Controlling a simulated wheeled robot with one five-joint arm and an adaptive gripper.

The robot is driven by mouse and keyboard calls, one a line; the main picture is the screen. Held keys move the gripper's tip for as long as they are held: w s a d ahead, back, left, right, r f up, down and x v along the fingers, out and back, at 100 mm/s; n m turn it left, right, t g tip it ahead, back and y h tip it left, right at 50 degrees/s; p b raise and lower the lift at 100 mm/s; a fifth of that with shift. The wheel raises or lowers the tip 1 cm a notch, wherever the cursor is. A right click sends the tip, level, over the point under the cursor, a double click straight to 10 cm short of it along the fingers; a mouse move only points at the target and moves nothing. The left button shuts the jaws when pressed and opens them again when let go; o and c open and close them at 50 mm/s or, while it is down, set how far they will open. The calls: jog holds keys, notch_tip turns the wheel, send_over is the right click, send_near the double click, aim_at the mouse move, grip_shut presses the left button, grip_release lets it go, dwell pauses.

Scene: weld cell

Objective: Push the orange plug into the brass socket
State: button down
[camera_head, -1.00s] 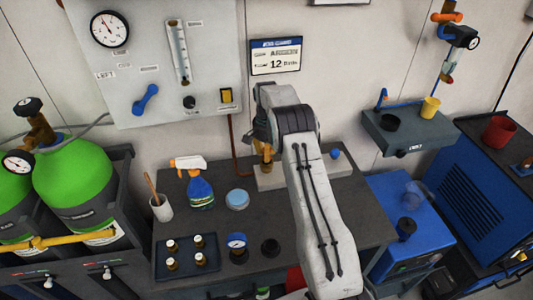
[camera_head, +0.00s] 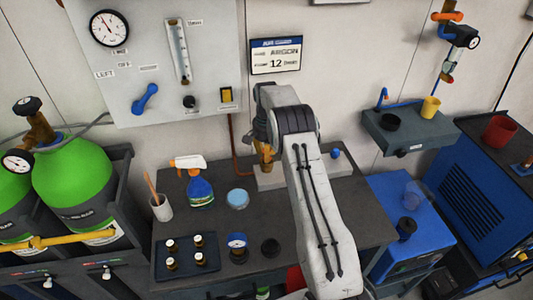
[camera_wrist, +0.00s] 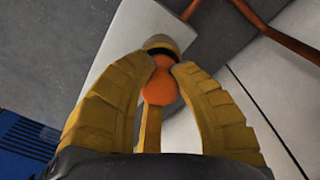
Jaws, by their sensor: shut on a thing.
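My gripper (camera_wrist: 160,78) has its two yellow fingers closed around the orange plug (camera_wrist: 160,88) in the wrist view. Just beyond the plug is a round brass-coloured piece with a dark band, the brass socket (camera_wrist: 160,42), on a pale block. The plug's front end is hidden by the fingers, so I cannot tell how deep it sits in the socket. In the head view my gripper (camera_head: 265,160) is small and partly hidden by my arm, over the pale block (camera_head: 270,181) at the back of the bench.
The dark bench (camera_head: 220,220) holds a spray bottle (camera_head: 200,188), a cup with a brush (camera_head: 161,207), a blue-topped round tin (camera_head: 238,198) and a tray (camera_head: 207,264) of small jars. A copper-coloured hose (camera_head: 233,150) runs down the wall close to the block. Green cylinders (camera_head: 75,185) stand left.

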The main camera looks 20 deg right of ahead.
jog(key=shift+f, duration=0.45)
jog(key=c, duration=1.4)
grip_release()
jog(key=shift+r, duration=0.1)
jog(key=shift+r+p, duration=1.7)
jog(key=shift+r, duration=3.75)
